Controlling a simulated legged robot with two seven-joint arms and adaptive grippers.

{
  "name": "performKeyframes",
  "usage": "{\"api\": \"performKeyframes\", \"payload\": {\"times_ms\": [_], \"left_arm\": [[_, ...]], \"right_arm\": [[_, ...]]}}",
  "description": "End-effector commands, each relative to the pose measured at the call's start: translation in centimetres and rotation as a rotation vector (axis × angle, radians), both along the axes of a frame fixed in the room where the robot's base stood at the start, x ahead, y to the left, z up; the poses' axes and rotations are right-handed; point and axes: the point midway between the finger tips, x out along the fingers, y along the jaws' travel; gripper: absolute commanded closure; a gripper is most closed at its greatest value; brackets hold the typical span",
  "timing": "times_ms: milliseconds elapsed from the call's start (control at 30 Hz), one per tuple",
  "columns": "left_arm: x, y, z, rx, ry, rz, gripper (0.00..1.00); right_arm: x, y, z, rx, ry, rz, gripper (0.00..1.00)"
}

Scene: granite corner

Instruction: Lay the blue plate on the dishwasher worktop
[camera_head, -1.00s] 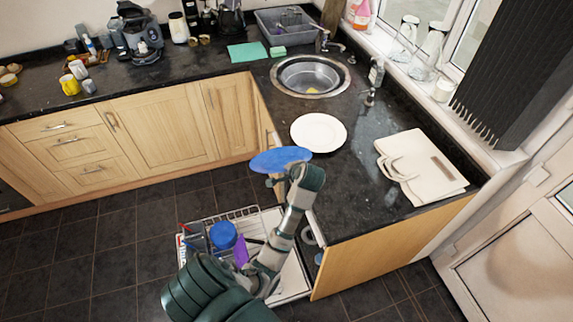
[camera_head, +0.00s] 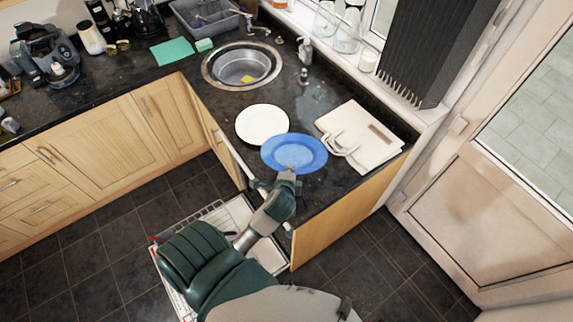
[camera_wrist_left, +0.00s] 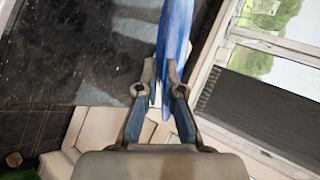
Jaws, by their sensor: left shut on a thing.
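The blue plate (camera_head: 294,152) is over the dark dishwasher worktop (camera_head: 235,180) in the head view, between the white plate and the cream bag. My left gripper (camera_head: 288,174) is shut on its near edge. In the left wrist view the blue plate (camera_wrist_left: 176,50) appears nearly edge-on between the two fingers of my left gripper (camera_wrist_left: 164,88). I cannot tell how high the plate is above the worktop. My right gripper is not in view.
A white plate (camera_head: 262,124) lies left of the blue plate. A cream bag-like item (camera_head: 360,135) lies to its right. The sink (camera_head: 242,66) is behind. The pulled-out dishwasher rack (camera_head: 215,214) is below the worktop's left edge.

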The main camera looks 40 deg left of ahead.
Motion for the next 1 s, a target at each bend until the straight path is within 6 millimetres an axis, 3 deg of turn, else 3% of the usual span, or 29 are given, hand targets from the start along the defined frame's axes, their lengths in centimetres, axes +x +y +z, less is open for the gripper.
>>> {"api": "performKeyframes", "payload": {"times_ms": [400, 1000], "left_arm": [[-0.1, 0.1, 0.0, -0.002, -0.006, 0.002, 1.00], [2.0, -0.6, -6.0, 0.029, -0.056, 0.001, 1.00]], "right_arm": [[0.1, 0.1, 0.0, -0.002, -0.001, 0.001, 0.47], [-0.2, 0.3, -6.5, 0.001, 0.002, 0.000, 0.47]]}}
